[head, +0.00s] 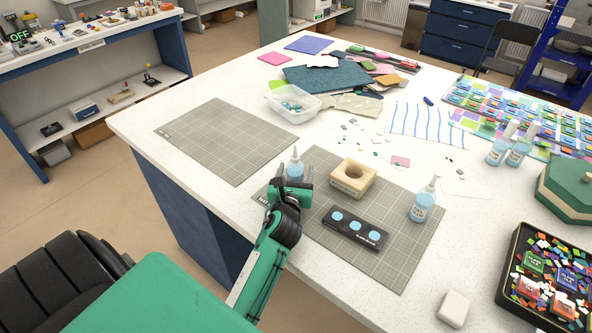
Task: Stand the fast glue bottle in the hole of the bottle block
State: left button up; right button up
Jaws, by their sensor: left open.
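The wooden bottle block (346,187) with a round, empty hole in its top sits on the right grey cutting mat (390,262). A pale blue glue bottle (295,167) with a white pointed nozzle stands upright just left of the block. My left gripper (291,184) is open at that bottle and hides its lower part; I cannot tell whether the fingers are around it or in front of it. A similar bottle (422,206) stands upright on the mat's right side. The labels are too small to tell which is the fast glue. My right gripper is not in view.
A black strip with blue discs (355,229) lies in front of the block. Two more bottles (498,150) stand further right. A clear tub (292,106) is behind. A white block (453,308) and a black tray (510,287) are front right. The left mat (225,140) is clear.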

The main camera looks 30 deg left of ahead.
pick_arm(q)
jog(key=b+v, duration=0.1)
jog(key=v, duration=0.8)
jog(key=shift+s+d+b, duration=0.1)
jog(key=shift+s+b, duration=0.05)
jog(key=shift+b, duration=0.15)
jog(key=shift+s+d+r, duration=0.15)
jog(key=shift+s+d, duration=0.15)
jog(key=shift+s, duration=0.35)
